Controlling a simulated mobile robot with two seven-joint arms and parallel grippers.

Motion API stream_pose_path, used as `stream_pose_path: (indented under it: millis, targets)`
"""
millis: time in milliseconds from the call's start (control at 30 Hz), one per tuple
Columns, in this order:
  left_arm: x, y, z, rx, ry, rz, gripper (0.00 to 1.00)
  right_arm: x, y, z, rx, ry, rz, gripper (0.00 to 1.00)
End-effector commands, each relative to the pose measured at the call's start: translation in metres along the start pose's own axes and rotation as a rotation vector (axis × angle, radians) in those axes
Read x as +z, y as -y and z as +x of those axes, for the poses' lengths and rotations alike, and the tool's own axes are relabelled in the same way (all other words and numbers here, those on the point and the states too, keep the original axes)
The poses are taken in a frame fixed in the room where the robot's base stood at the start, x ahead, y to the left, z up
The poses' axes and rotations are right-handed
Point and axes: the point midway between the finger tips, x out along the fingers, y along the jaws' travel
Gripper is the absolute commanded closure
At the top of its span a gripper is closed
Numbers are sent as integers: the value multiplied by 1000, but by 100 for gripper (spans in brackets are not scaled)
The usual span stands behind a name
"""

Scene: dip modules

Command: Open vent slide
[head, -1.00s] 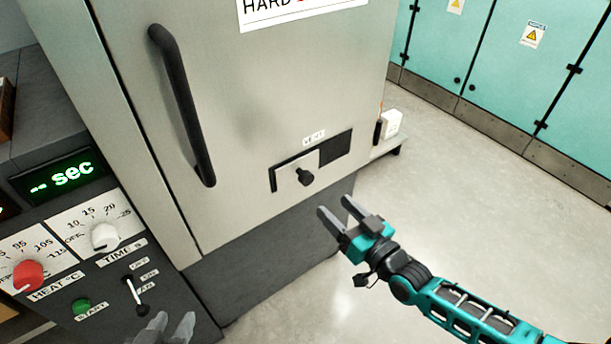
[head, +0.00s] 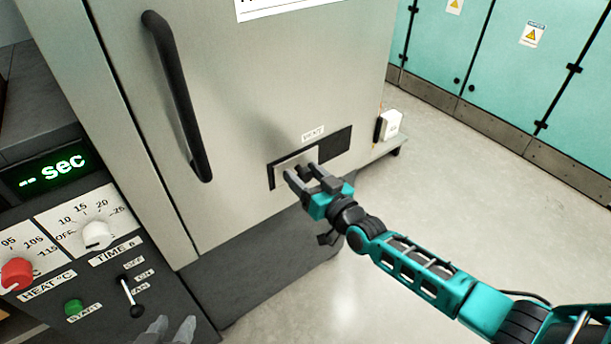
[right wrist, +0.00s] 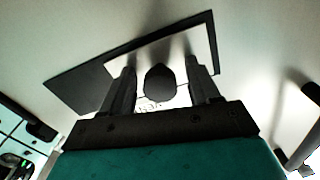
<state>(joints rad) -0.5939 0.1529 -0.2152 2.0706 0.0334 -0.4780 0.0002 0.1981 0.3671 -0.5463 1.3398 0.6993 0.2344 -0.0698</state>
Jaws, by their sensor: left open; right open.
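The vent slide is a light metal plate (head: 283,163) with a dark round knob, set in a black slot under a "VENT" label on the grey cabinet door. The plate covers the left of the slot; the right part (head: 336,143) is dark. My right gripper (head: 301,171) is open at the plate, its fingers on either side of the knob. In the right wrist view the knob (right wrist: 160,82) sits between the two fingers, with gaps on both sides. My left gripper (head: 170,330) shows only its fingertips at the bottom edge, apart and empty.
A black door handle (head: 180,95) stands out left of the vent. A control panel with a red heat knob (head: 17,273), a white time knob (head: 97,235) and a green start button (head: 74,306) is at left. The floor at right is clear.

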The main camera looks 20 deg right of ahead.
Motion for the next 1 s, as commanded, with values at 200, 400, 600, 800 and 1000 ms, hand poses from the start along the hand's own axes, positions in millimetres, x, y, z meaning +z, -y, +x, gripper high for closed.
stream_pose_path:
  millis: [200,400,600,800,1000]
  targets:
    - [-3,1,2,-1,-7,1,57,0,0,0,0,0,0,54]
    - [-2,1,2,-1,-6,1,57,0,0,0,0,0,0,73]
    - [-2,1,2,-1,-5,1,57,0,0,0,0,0,0,93]
    - [0,0,1,0,-1,-1,57,0,0,-1,0,0,0,100]
    - [4,0,2,0,1,-3,57,1,-5,-1,0,1,-2,100]
